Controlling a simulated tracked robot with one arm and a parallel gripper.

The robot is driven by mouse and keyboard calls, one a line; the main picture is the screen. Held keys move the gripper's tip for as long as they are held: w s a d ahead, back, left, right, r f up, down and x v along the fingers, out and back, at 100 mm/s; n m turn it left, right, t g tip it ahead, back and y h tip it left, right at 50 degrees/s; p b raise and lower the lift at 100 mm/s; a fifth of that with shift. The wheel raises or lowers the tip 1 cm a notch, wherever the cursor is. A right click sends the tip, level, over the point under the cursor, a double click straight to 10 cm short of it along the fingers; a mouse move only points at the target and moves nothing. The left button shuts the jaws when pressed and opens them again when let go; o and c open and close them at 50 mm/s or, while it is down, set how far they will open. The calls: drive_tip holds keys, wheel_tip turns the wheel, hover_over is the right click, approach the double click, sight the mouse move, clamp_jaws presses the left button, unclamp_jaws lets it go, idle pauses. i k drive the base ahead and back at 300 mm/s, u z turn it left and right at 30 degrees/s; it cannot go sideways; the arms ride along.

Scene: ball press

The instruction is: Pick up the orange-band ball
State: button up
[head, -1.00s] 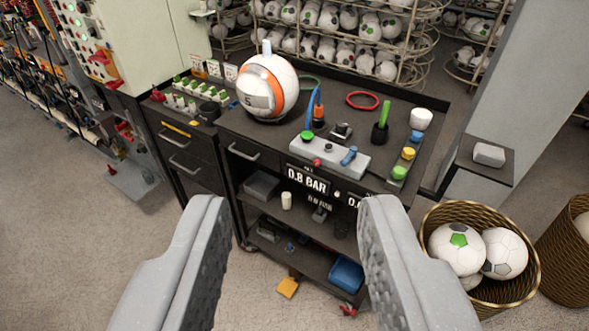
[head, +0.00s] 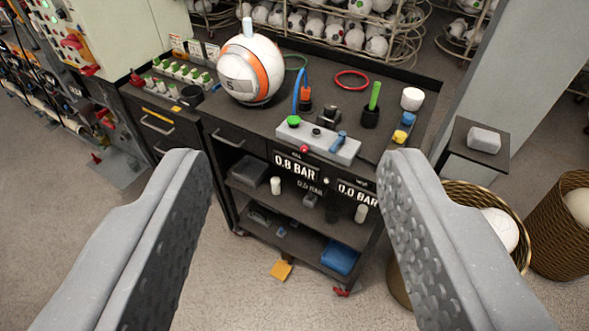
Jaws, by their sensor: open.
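The orange-band ball (head: 238,72) is white with an orange stripe, a dark line and a "5" on its side. It sits at the back left of the dark cart top (head: 262,122), with a small white piece standing up from its top. My gripper (head: 295,160) is open and empty. Its two grey, studded fingers frame the front of the cart, below and nearer than the ball. Neither finger touches the ball. The underside of the ball, where it rests, is partly hidden.
A grey valve block (head: 330,145), a blue-and-orange tool (head: 302,95), a red ring (head: 352,80) and a green-handled tool (head: 372,105) stand right of the ball. Wicker baskets (head: 560,225) stand at right. Ball racks (head: 400,30) fill the back. A control cabinet (head: 110,35) is at left.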

sight(252, 67)
drive_tip(key=k, duration=0.5)
drive_tip(key=z, duration=0.25)
drive_tip(key=i, duration=1.25)
drive_tip(key=u, duration=0.65)
drive_tip(key=i, duration=1.1)
drive_tip(key=u, duration=0.7)
drive_tip(key=k, duration=0.7)
drive_tip(key=u, duration=0.2)
